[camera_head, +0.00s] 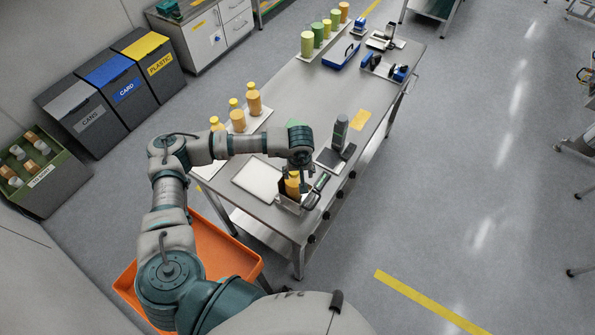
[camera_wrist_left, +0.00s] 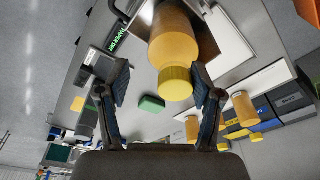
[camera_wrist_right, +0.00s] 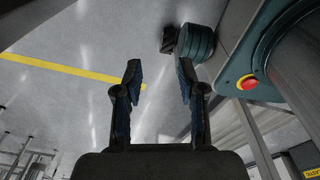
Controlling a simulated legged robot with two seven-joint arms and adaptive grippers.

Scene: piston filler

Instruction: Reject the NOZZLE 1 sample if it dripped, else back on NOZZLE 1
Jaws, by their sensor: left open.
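An orange bottle with a yellow cap (camera_head: 293,186) stands in a metal holder (camera_head: 287,204) at the near end of the table. It also shows large in the left wrist view (camera_wrist_left: 172,38). My left gripper (camera_head: 301,180) is over it, open, with its fingers apart on either side of the cap and no clear grip. A dark device (camera_head: 316,190) beside the holder has a green display (camera_wrist_left: 117,38); its lettering seems to begin with PAPER, the rest is unclear. My right gripper (camera_wrist_right: 158,80) is open and empty above the floor.
Several orange bottles stand on a white rack (camera_head: 258,121) at the table's left edge. A white plate (camera_head: 258,179) lies beside the holder. An orange tray (camera_head: 225,250) is below the table's near left. Grey bins (camera_head: 75,110) and a green crate (camera_head: 48,180) stand left.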

